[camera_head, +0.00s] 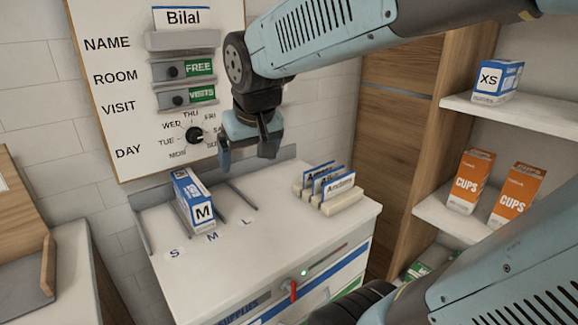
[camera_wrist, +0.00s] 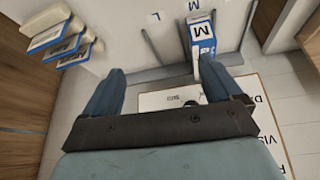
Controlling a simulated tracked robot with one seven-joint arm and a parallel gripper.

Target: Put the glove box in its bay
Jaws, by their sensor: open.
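The glove box marked M (camera_head: 193,202) is white and blue and stands upright on the white cabinet top (camera_head: 290,240). It is behind the M label, between thin metal dividers, close to the divider on the S side; I cannot tell if it touches it. In the wrist view the box (camera_wrist: 201,38) is near the right finger, beyond its tip. My gripper (camera_head: 247,153) is open and empty, above and to the right of the box, apart from it. Another glove box, marked XS (camera_head: 497,82), stands on the upper right shelf.
Card holders with blue-topped cards (camera_head: 328,188) stand at the cabinet's right. A wall board (camera_head: 130,115) with sliders and a day dial is behind. Orange cup boxes (camera_head: 468,180) stand on a right shelf. The L bay looks empty.

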